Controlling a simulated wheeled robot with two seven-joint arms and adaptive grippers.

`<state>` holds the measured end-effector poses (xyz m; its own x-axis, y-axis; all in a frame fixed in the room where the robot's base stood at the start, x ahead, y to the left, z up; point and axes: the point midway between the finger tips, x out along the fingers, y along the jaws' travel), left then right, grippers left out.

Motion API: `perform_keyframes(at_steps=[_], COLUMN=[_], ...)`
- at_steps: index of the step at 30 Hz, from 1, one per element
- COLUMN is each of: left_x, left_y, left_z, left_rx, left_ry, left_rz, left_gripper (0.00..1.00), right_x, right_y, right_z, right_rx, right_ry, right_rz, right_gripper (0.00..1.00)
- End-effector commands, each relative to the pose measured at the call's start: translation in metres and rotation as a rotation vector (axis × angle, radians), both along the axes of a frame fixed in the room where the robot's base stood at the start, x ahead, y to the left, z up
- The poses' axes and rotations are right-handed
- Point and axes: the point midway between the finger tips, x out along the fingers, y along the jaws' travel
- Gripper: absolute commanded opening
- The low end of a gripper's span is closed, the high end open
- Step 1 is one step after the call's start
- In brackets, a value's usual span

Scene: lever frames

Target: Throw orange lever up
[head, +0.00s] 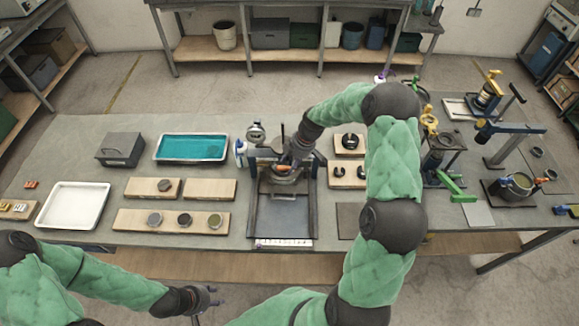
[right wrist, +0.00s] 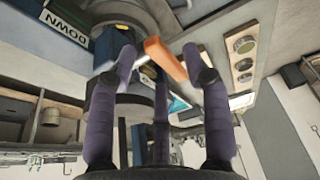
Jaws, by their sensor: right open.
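The orange lever (right wrist: 166,60) shows in the right wrist view as a short orange bar, tilted, between and just beyond my right gripper's fingertips. In the head view a small orange part of it (head: 284,167) shows at the dark metal frame (head: 253,205) in the middle of the table. My right gripper (right wrist: 160,52) is open, with its fingers on either side of the lever. Contact cannot be told. In the head view, it is at the top of the frame, partly hidden by my wrist. My left gripper (head: 208,297) is empty, low and in front of the table; its finger opening is unclear.
A panel (right wrist: 68,22) marked DOWN, upside down, is close to my right gripper. Left on the table (head: 90,155) are a teal tray (head: 191,147), a white tray (head: 72,204) and wooden boards with discs (head: 170,220). A green-handled press (head: 445,160) and other tools stand right.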

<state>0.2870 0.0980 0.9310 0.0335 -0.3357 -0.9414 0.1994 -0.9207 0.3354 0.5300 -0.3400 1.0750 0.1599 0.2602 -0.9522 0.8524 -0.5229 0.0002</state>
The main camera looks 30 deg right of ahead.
Motion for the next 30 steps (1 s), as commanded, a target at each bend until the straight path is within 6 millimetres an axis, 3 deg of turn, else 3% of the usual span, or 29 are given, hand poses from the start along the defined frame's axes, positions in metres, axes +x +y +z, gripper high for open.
perform_keyframes(at_steps=[6, 12, 18, 30], left_x=[0.0, 0.0, 0.0, 0.0], left_y=[0.0, 0.0, 0.0, 0.0], left_z=[0.0, 0.0, 0.0, 0.0], left_rx=[0.0, 0.0, 0.0, 0.0], left_ry=[0.0, 0.0, 0.0, 0.0], left_rz=[0.0, 0.0, 0.0, 0.0], left_gripper=[0.4, 0.4, 0.4, 0.4], right_x=[-0.007, -0.011, -0.014, -0.014], right_y=[-0.012, -0.02, -0.023, -0.023], right_z=[0.044, 0.072, 0.083, 0.083], right_rx=[-0.001, 0.0, 0.0, 0.0], right_ry=[-0.002, -0.001, 0.001, 0.001], right_rz=[-0.001, 0.0, 0.0, 0.0], right_gripper=[0.49, 0.49, 0.49, 0.49])
